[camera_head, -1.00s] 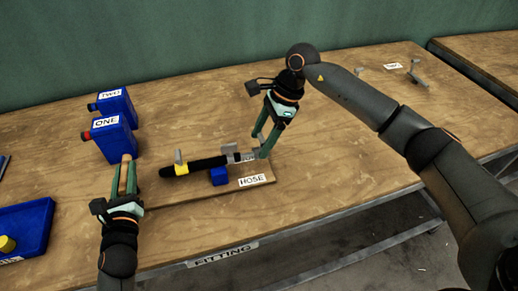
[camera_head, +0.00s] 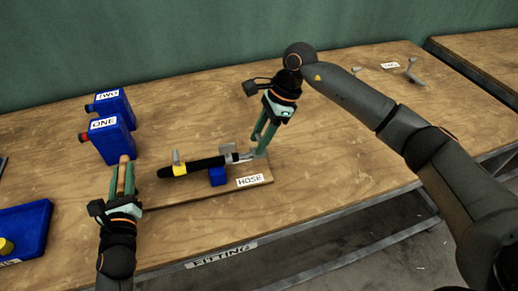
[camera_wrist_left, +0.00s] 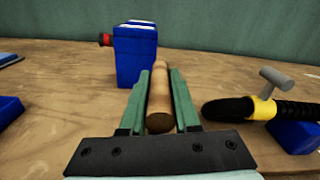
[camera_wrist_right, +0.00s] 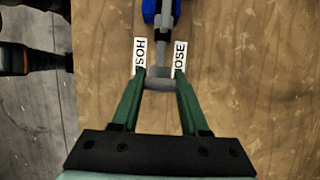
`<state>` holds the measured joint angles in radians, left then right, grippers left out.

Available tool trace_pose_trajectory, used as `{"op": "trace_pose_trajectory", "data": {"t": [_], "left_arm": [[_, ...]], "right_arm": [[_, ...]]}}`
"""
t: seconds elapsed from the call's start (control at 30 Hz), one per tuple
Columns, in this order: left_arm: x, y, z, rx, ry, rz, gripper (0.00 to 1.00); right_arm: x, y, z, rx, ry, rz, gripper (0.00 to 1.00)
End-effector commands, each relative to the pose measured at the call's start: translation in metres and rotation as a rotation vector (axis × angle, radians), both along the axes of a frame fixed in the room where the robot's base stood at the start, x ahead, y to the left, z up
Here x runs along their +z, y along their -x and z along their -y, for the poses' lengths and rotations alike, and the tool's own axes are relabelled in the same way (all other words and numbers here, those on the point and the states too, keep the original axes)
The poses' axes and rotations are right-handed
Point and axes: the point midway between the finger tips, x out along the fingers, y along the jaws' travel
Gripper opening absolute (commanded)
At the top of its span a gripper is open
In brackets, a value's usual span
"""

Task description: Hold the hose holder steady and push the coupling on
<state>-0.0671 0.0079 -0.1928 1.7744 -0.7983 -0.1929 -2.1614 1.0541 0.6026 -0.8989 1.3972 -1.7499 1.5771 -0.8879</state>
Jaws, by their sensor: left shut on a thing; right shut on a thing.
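The hose holder (camera_head: 205,201) is a flat wooden board labelled HOSE. A black hose (camera_head: 207,164) with a yellow band (camera_head: 180,170) lies across a blue block (camera_head: 217,177) on it. A grey T-shaped piece (camera_wrist_left: 280,78) stands by the yellow band. My right gripper (camera_head: 259,150) is at the hose's right end, shut on a grey part (camera_wrist_right: 158,79) there. My left gripper (camera_head: 124,172) is left of the hose, apart from it, shut on a round wooden rod (camera_wrist_left: 159,90). I cannot tell which piece is the coupling.
Blue containers labelled ONE (camera_head: 112,143) and TWO (camera_head: 118,107) stand behind the left gripper. A blue tray (camera_head: 38,230) with a yellow piece (camera_head: 6,246) is at the left front. Grey parts (camera_head: 412,72) lie at the far right. The table between is clear.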

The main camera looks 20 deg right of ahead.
Motion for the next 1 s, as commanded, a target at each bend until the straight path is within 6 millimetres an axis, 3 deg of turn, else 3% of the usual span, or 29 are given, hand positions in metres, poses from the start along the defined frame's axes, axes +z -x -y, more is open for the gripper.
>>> {"op": "trace_pose_trajectory", "data": {"t": [0.37,1.0], "left_arm": [[0.0,0.0,0.0,0.0,0.0,0.0,0.0],[0.0,0.0,0.001,-0.003,0.0,0.001,0.0]], "right_arm": [[0.001,0.0,-0.003,0.0,-0.001,0.001,0.0],[0.001,-0.001,-0.024,0.003,-0.005,0.003,0.0]]}}
